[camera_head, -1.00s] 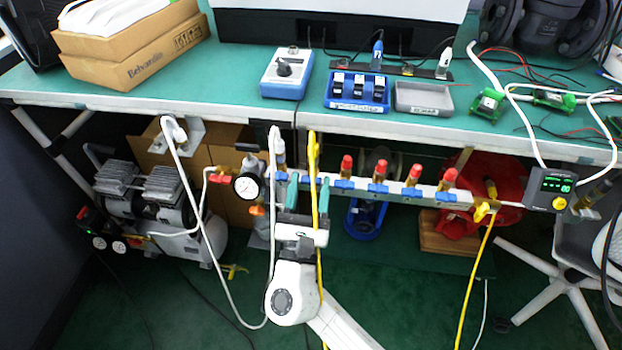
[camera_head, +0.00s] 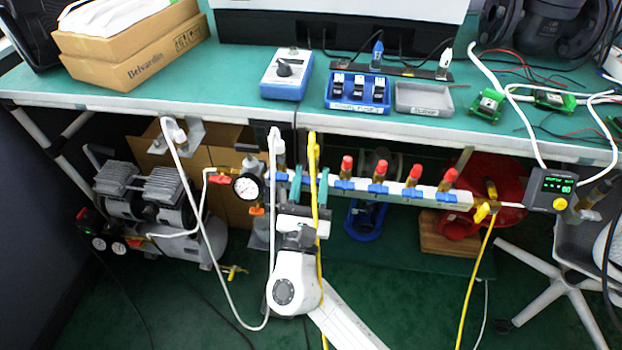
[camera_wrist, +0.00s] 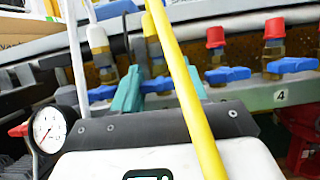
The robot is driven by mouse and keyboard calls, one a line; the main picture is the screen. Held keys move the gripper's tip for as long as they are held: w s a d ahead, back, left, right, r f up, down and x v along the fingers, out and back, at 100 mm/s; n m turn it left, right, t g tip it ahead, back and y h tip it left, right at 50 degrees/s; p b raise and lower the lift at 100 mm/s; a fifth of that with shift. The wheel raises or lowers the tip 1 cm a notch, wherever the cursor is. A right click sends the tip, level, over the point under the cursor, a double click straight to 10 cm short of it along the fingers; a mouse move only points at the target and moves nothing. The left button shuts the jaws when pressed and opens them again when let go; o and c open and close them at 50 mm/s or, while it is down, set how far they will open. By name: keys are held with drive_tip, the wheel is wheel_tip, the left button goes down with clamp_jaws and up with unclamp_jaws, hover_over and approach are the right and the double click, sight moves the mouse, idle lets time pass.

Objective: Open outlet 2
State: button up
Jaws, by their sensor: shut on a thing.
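The outlet manifold (camera_head: 400,188) is a pale horizontal bar under the bench with a row of blue valve handles. The second handle from the left, outlet 2 handle (camera_wrist: 157,86), sits below the fitting of the yellow hose (camera_wrist: 186,85). My gripper (camera_head: 309,183) has its two teal fingers on either side of this handle and is shut on it. The handle looks roughly in line with the bar. The yellow hose crosses in front of my gripper and hides part of the right finger.
A white hose (camera_head: 273,220) hangs just left of my gripper. A pressure gauge (camera_head: 247,187) is at the manifold's left end. Red-capped outlets (camera_head: 381,168) stand to the right. A small display box (camera_head: 552,188) is at the right end. The bench edge (camera_head: 420,133) overhangs above.

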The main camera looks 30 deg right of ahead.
drive_tip(key=shift+f+m+g+h+b, duration=0.2)
drive_tip(key=shift+m+g+h+b, duration=0.1)
drive_tip(key=shift+m+b, duration=0.35)
drive_tip(key=shift+r+m, duration=0.15)
drive_tip(key=shift+m, duration=0.3)
drive_tip(key=o, duration=0.8)
drive_tip(key=shift+s+a, duration=0.1)
drive_tip(key=p+v, duration=0.1)
drive_tip(key=v, duration=0.9)
drive_tip(key=shift+s+a+f, duration=0.15)
drive_tip(key=shift+a+f, duration=0.1)
